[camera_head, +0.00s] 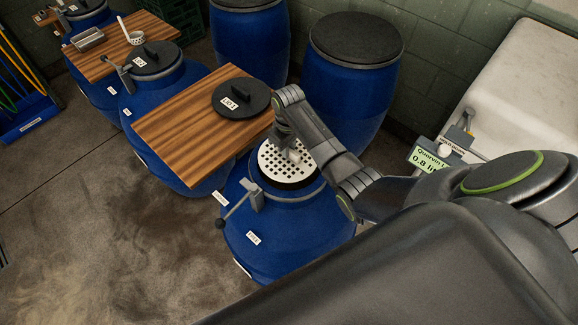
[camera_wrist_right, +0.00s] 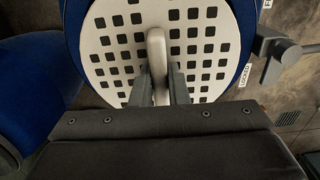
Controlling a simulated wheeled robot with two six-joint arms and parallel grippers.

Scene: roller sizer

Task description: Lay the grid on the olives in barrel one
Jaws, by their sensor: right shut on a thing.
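The grid is a white round plate with square holes (camera_head: 270,163), at the mouth of the blue front barrel (camera_head: 290,235). My right gripper (camera_head: 292,153) comes down over the grid and is shut on its pale upright handle. The right wrist view shows the handle (camera_wrist_right: 157,50) between the two fingers and the grid (camera_wrist_right: 95,55) spread out beyond them. A dark ring of the barrel mouth shows below the grid's near edge. I cannot tell whether the grid touches anything beneath it, and no olives show. My left gripper is not in view.
A wooden board (camera_head: 185,120) with a black lid (camera_head: 241,98) lies left of the mouth. A lever clamp (camera_head: 250,195) sits on the barrel's left rim. Closed blue barrels (camera_head: 350,90) stand behind. A pale worktop (camera_head: 515,85) is at right. The floor at left is clear.

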